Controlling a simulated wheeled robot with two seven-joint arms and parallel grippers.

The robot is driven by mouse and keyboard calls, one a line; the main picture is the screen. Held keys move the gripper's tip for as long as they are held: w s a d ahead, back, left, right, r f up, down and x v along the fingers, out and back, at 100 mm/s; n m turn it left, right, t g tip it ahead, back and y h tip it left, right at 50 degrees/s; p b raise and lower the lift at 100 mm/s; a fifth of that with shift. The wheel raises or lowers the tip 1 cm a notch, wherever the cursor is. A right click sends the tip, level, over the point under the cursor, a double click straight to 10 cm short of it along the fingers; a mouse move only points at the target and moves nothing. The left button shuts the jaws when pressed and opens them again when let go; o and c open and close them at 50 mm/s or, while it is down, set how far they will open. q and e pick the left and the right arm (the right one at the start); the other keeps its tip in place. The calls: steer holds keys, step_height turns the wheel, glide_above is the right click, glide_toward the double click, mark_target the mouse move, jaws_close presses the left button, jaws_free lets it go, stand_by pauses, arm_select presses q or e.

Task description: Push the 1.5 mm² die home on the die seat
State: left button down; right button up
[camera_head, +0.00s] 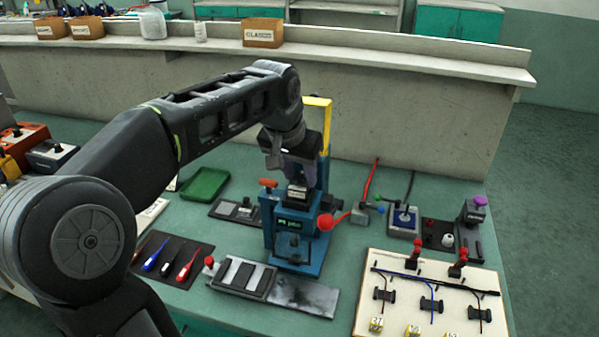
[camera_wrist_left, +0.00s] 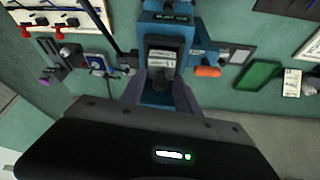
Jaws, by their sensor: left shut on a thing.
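The 1.5 mm² die (camera_head: 297,193) is a small dark block with a pale label, low on the blue press (camera_head: 291,222), where the die seat is hidden beneath it. My left gripper (camera_head: 299,179) reaches down from above and is shut on the die. In the left wrist view, the two fingers (camera_wrist_left: 159,82) run up to the die (camera_wrist_left: 161,60), which sits against the blue press body (camera_wrist_left: 165,28). I cannot tell whether the die is fully down on the seat. My right gripper is in neither view.
A red-knobbed lever (camera_head: 327,221) sticks out at the press's right. A yellow frame (camera_head: 325,125) stands behind. An orange handle (camera_head: 268,183) and green tray (camera_head: 205,184) are at left. A wiring board (camera_head: 365,318) is front right; screwdrivers lie on a dark mat (camera_head: 200,247).

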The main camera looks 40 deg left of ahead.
arm_select(q)
steer(key=shift+f+b, duration=0.65)
steer(key=shift+f, duration=0.15)
stand_by(1.4)
steer(key=c, duration=0.7)
jaws_free()
steer(key=shift+o, duration=0.2)
steer(key=shift+r, duration=0.1)
step_height(320, 180, up, 7)
steer(key=p, duration=0.6)
steer(key=shift+r, duration=0.1)
stand_by(0.4)
